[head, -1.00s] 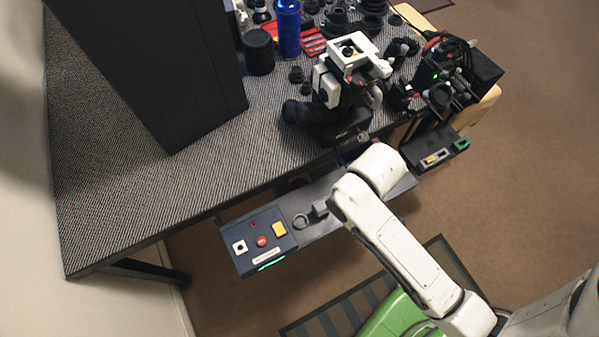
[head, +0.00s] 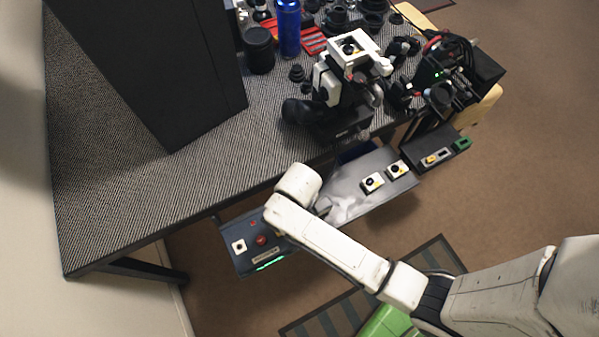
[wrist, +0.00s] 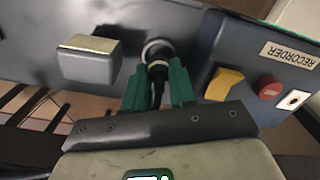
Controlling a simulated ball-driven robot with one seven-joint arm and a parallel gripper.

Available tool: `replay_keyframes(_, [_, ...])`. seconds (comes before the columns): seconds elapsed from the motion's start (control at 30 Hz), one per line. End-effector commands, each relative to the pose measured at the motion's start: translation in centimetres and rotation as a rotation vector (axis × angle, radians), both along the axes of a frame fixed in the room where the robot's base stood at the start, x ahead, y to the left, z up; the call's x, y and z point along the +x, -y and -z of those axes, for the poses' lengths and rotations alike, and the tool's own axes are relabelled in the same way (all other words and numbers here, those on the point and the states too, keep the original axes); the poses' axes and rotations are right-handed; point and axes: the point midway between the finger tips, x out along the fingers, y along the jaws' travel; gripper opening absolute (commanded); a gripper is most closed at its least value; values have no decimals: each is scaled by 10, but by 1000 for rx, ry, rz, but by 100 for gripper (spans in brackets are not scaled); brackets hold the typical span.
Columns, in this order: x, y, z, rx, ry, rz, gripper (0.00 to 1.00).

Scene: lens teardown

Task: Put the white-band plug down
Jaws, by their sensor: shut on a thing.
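The white-band plug (wrist: 157,72) is black with a pale band near its far end, and a dark cable runs back from it. In the wrist view my gripper (wrist: 158,86) has its green fingers on either side of the plug and is shut on it. The plug's far end is at the dark ledge beside the recorder box (wrist: 262,65). I cannot tell whether it touches the ledge or a holder there. In the head view my arm hides the gripper and plug, and the recorder box (head: 245,258) shows just left of the arm.
A grey block (wrist: 88,58) stands left of the plug in the wrist view. A yellow switch (wrist: 224,84) and a red button (wrist: 270,88) are close on the right. Two white boxes with dark knobs (head: 372,182) (head: 398,170) sit on the right part of the ledge.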

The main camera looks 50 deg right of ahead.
Motion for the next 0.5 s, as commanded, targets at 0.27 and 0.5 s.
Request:
replay_keyframes(0.27, [0,0,15,0,0,0,0])
replay_keyframes(0.5, [-1,0,18,0,0,0,0])
